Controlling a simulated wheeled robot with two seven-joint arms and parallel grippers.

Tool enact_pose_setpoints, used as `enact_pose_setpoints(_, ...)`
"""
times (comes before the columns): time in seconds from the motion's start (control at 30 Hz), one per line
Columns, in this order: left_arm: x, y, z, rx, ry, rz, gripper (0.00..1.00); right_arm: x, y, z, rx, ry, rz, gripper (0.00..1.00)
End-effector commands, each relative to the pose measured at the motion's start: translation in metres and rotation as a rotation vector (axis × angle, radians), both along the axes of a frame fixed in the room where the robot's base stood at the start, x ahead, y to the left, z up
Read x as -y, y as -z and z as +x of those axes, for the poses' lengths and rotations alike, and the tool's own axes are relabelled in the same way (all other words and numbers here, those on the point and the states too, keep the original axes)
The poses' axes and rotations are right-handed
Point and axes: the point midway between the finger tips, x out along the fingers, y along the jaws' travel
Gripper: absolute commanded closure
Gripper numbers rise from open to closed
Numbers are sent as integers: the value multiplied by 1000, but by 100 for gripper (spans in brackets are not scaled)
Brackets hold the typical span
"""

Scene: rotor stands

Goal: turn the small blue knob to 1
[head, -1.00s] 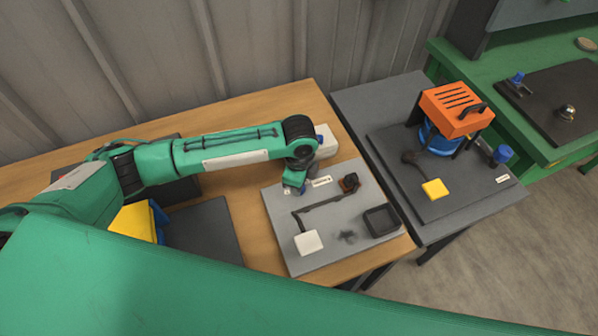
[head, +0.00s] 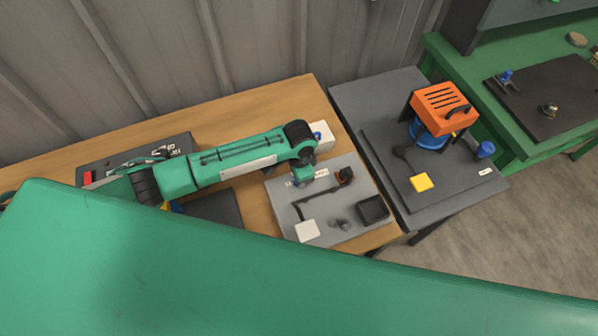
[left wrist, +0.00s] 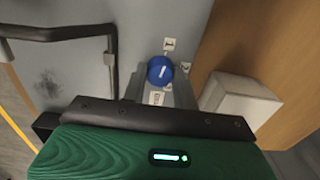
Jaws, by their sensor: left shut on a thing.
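The small blue knob (left wrist: 160,70) shows in the left wrist view as a round blue cap with a white mark on top. Small white number labels (left wrist: 169,44) stand around it; one appears to read 1. The two grey fingers of my left gripper (left wrist: 160,88) flank the knob and are shut on it. In the head view, my left gripper (head: 303,175) points down at the upper-left part of the grey board (head: 340,205) and hides the knob there. My right gripper is not in view.
A white box (head: 323,135) with a blue part stands just behind the board. The board also carries a white pad (head: 307,231) and a dark square frame (head: 373,209). A dark table to the right holds an orange-topped machine (head: 445,108). My green body covers the foreground.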

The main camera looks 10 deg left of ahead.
Motion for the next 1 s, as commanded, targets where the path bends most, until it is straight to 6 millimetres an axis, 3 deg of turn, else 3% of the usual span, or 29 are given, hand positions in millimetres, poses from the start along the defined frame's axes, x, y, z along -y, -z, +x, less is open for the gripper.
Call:
enact_pose_setpoints(0.53,1,-2,2,5,-23,-2,94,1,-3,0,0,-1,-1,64)
enact_pose_setpoints(0.57,1,-2,2,5,-23,-2,65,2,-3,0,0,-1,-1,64)
enact_pose_setpoints(0.63,1,-2,2,4,-23,-2,51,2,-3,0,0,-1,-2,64)
enact_pose_setpoints(1.0,0,-4,1,2,-22,-1,49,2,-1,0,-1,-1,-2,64)
